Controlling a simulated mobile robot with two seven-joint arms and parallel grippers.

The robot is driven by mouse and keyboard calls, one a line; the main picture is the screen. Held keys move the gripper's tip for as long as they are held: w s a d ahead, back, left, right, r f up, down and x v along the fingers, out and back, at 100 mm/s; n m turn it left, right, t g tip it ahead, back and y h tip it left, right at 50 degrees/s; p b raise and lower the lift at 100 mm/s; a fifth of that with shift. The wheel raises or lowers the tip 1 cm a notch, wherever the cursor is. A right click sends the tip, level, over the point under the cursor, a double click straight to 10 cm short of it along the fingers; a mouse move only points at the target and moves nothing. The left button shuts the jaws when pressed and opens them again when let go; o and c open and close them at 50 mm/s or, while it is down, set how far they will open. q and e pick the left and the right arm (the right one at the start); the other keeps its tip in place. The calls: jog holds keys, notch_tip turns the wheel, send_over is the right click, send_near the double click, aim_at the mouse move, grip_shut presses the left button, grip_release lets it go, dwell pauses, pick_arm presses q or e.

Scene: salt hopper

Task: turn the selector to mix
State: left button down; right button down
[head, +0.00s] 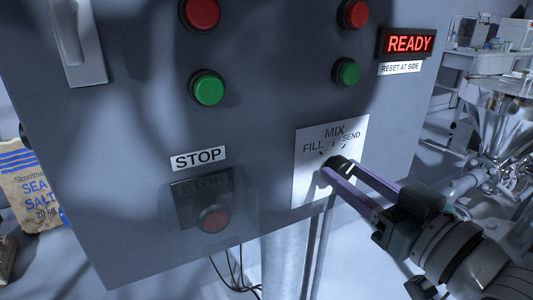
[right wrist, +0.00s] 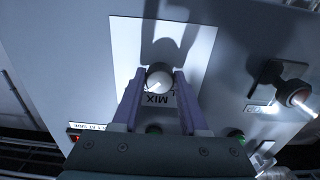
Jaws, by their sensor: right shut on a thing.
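The selector knob (right wrist: 158,76) is round with a pale face and sits between the fingers of my right gripper in the right wrist view. The knob is on a white plate (head: 309,185) marked FILL, MIX and SEND, with MIX at the top centre. In the right wrist view the plate (right wrist: 128,55) appears upside down, and the fingers cover part of its lettering. I cannot tell for sure which mark the knob points to. My left gripper is not in view.
The grey panel also carries red buttons (head: 202,13), green buttons (head: 207,88) and a lit READY sign (head: 409,43). A stop button (head: 213,218) sits behind a clear cover. A salt sack (head: 32,184) stands at left, a metal hopper (head: 500,120) at right.

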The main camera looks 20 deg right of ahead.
jog(key=shift+n, duration=0.3)
jog(key=n+p, duration=0.1)
jog(key=n, duration=0.2)
jog(key=shift+r, duration=0.1)
jog(key=shift+n+p, duration=0.5)
jog(key=shift+n, duration=2.2)
jog(key=shift+d, duration=0.1)
jog(key=shift+c, duration=2.2)
grip_release()
jog(key=s, duration=1)
jog(key=shift+d, duration=0.35)
